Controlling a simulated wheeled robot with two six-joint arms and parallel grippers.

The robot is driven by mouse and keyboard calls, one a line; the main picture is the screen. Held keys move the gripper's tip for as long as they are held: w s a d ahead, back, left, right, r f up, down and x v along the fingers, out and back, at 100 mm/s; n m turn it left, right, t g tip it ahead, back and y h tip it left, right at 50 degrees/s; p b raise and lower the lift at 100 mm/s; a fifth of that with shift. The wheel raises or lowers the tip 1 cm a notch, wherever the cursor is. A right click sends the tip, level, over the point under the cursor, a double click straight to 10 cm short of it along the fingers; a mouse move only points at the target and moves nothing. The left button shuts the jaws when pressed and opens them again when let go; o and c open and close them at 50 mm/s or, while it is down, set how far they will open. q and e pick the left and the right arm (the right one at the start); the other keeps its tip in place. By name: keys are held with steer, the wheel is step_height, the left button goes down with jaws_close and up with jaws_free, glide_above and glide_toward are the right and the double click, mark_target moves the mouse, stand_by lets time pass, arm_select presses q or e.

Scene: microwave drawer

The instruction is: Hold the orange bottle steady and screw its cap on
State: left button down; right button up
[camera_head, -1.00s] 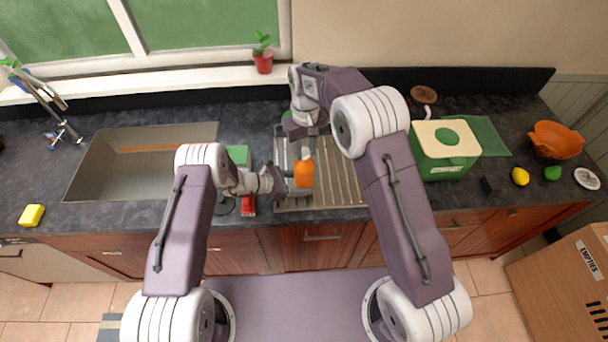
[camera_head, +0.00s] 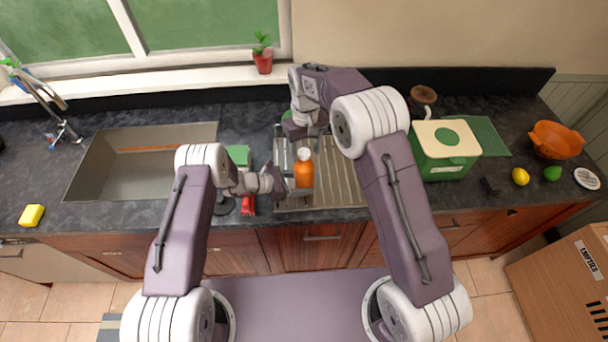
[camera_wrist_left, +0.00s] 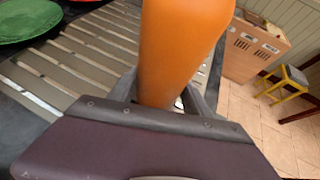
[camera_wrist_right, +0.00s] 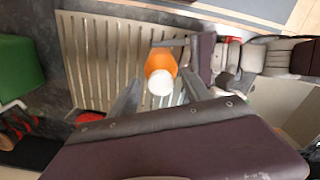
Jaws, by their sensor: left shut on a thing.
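The orange bottle (camera_head: 304,174) stands upright over the ribbed drainboard, with the white cap (camera_head: 304,154) seated on its top. How tightly the cap sits cannot be told. My left gripper (camera_head: 290,186) is shut around the bottle's lower part from the left. In the left wrist view the bottle (camera_wrist_left: 180,50) rises between the fingers, its top out of frame. My right gripper (camera_head: 312,130) is above and behind the cap, apart from it. In the right wrist view its fingers (camera_wrist_right: 160,95) are spread and empty, with the cap (camera_wrist_right: 160,83) visible beyond them.
The drainboard (camera_head: 340,185) lies under the bottle. The sink (camera_head: 110,178) is to the left. A red thing (camera_head: 248,206) lies beside my left gripper. A green and white box (camera_head: 444,160) stands to the right.

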steer(key=shift+c, duration=0.4)
jaws_close()
steer(key=m, duration=0.4)
steer(key=shift+m, duration=0.3)
steer(key=m, duration=0.4)
steer(key=shift+d+m, duration=0.1)
steer(key=shift+m, duration=0.2)
steer(key=m, duration=0.4)
steer(key=shift+m, duration=0.3)
steer(key=m, duration=0.4)
steer(key=shift+s+m, duration=0.1)
steer(key=shift+m, duration=0.2)
steer(key=shift+c, duration=0.9)
jaws_free()
steer(key=shift+o, duration=0.4)
